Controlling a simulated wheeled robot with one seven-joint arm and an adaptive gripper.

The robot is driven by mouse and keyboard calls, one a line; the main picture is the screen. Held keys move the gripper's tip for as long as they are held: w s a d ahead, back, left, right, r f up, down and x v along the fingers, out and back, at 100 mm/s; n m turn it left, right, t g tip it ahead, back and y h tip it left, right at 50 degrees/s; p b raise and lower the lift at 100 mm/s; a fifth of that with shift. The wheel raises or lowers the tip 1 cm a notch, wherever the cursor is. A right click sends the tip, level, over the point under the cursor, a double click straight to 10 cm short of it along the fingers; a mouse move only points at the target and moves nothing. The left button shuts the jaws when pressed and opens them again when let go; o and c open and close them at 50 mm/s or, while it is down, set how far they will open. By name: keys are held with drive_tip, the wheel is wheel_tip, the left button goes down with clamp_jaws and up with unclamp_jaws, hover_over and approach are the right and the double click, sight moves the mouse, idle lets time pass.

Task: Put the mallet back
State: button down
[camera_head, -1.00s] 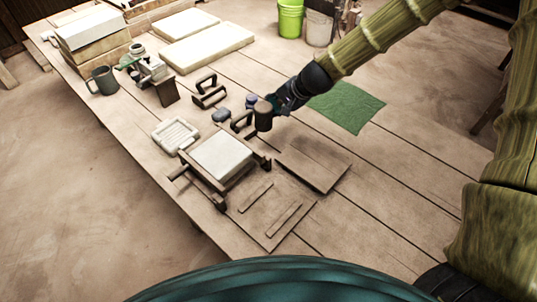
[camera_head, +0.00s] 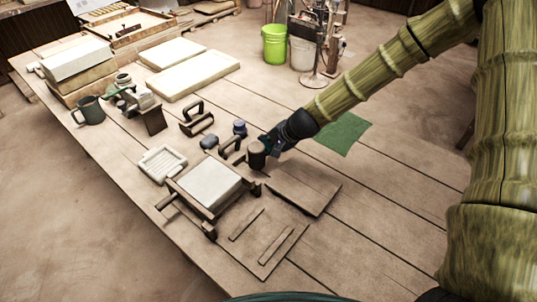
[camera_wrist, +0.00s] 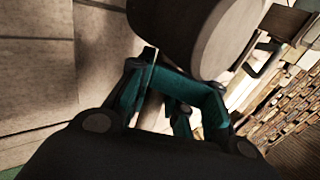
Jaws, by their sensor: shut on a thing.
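The mallet has a dark brown cylindrical head (camera_head: 257,155), seen at the middle of the table in the head view. My gripper (camera_head: 270,143) is shut on the mallet, reaching in from the upper right. In the wrist view the mallet head (camera_wrist: 240,35) fills the top, just beyond my teal fingers (camera_wrist: 170,85). Most of the handle is hidden by the fingers and the head. The mallet is beside the back right corner of the tile press (camera_head: 212,184). I cannot tell whether it touches the table.
Close by are a dark handled tool (camera_head: 230,147), a blue-lidded jar (camera_head: 240,128) and a flat board (camera_head: 302,190). A green cloth (camera_head: 342,133) lies behind my gripper. The table's right front is clear.

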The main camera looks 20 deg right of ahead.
drive_tip(key=shift+f, duration=2)
drive_tip(key=shift+f, duration=0.15)
drive_tip(key=c, duration=1)
unclamp_jaws()
drive_tip(key=shift+c, duration=0.2)
drive_tip(key=shift+r, duration=0.25)
drive_tip(key=shift+s+d+r, duration=0.15)
drive_tip(key=shift+r, duration=0.05)
drive_tip(key=v, duration=1.1)
drive_tip(key=shift+s+r, duration=0.1)
drive_tip(key=shift+s, duration=0.05)
